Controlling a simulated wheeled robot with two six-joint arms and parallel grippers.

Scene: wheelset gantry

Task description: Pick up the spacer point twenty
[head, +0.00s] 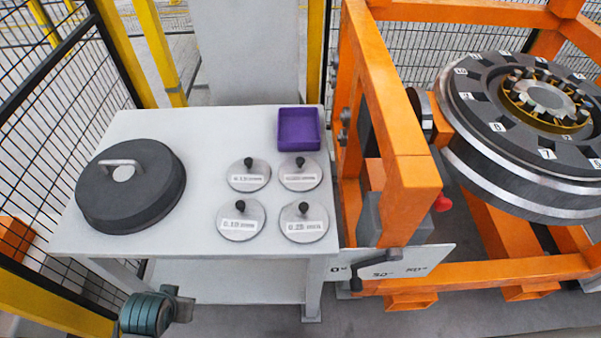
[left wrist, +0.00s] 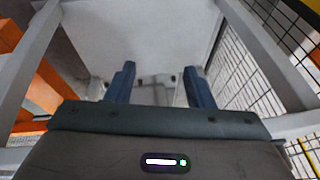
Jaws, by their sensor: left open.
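Several round silver spacers with black knobs and white labels lie on the white table in the head view. The back right spacer (head: 300,184) has a blurred label that seems to read 0.20 mm. The back left spacer (head: 248,187) has a blurred label. The front left spacer (head: 241,236) seems to read 0.15 mm, and the front right spacer (head: 304,237) 0.25 mm. My left gripper (left wrist: 160,70) is open and empty in the left wrist view, facing a pale surface and frame bars. In the head view my left arm shows low, left of the spacers, apart from them. My right gripper is out of view.
A dark round lid with a handle (head: 150,190) sits on the table (head: 210,130) at left. A purple tray (head: 298,149) stands behind the spacers. An orange gantry frame (head: 412,190) with a large wheel (head: 470,165) stands close at right. Mesh fencing (head: 60,110) is at left.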

